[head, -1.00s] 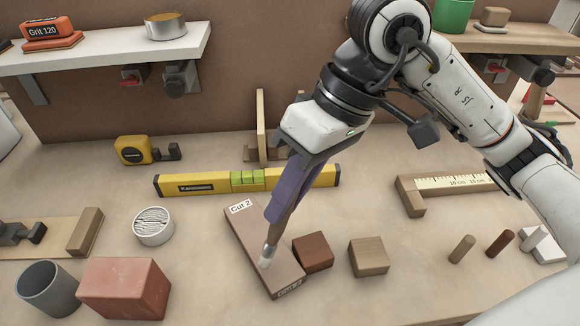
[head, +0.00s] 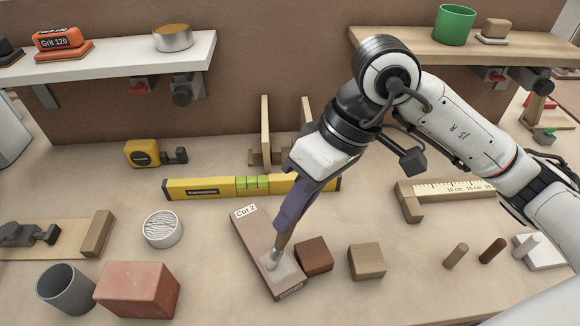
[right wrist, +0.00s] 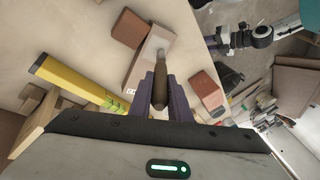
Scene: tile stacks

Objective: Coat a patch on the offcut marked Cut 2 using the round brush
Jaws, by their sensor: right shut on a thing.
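The offcut marked Cut 2 (head: 253,232) is a long brown block lying slantwise at the middle front of the bench, its white label at the far end. My right gripper (head: 287,220) is shut on the round brush (head: 278,246), above the offcut. The brush's pale bristles point down and meet the offcut's top near its near end. A lighter patch shows around the bristles. The right wrist view shows the brush (right wrist: 152,82) between the purple fingers and the offcut (right wrist: 150,50) beyond it.
A dark brown block (head: 314,255) stands close to the right of the offcut, with a lighter block (head: 367,261) beyond. A yellow level (head: 215,188) lies behind. A white round tin (head: 162,229), grey cup (head: 66,289) and red brick (head: 137,290) stand left.

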